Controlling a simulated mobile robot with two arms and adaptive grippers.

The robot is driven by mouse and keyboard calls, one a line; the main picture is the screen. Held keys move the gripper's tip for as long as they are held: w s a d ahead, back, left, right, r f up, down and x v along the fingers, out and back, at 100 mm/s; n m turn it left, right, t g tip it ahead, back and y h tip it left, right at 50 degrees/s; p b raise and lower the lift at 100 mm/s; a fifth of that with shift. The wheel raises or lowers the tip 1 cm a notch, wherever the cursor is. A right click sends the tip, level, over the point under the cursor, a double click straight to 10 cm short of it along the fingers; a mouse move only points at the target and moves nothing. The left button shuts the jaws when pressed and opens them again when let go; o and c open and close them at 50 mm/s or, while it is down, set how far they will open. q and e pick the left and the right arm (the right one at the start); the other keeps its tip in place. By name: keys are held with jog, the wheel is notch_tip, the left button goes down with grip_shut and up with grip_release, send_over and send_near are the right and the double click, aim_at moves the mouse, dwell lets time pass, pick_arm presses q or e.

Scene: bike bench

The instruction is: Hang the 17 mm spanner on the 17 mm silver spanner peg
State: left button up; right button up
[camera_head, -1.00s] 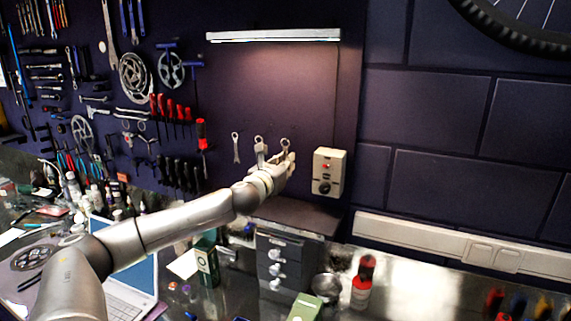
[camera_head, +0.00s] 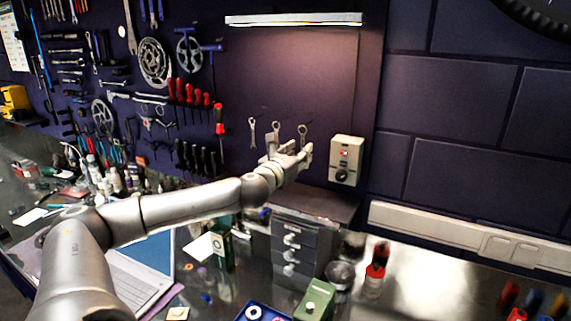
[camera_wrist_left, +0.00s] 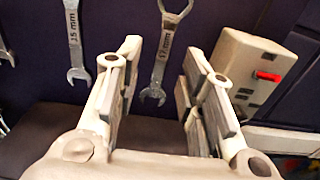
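The 17 mm spanner (camera_wrist_left: 166,45) hangs upright on the dark wall panel, its lower jaw showing between my left fingertips in the left wrist view. In the head view it is the rightmost of three hanging spanners (camera_head: 302,132). My left gripper (camera_head: 290,153) is open in front of its lower part. The wrist view shows clear gaps between both fingers (camera_wrist_left: 162,80) and the spanner. The peg itself is too small to make out. My right gripper is not in view.
A 15 mm spanner (camera_wrist_left: 74,40) hangs left of my fingers. A pale switch box (camera_head: 346,160) is on the wall to the right. A grey drawer unit (camera_head: 300,240) stands below my gripper. A green box (camera_head: 315,300) and a red bottle (camera_head: 376,270) are on the bench.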

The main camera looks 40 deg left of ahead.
pick_arm(q)
jog(key=v, duration=0.9)
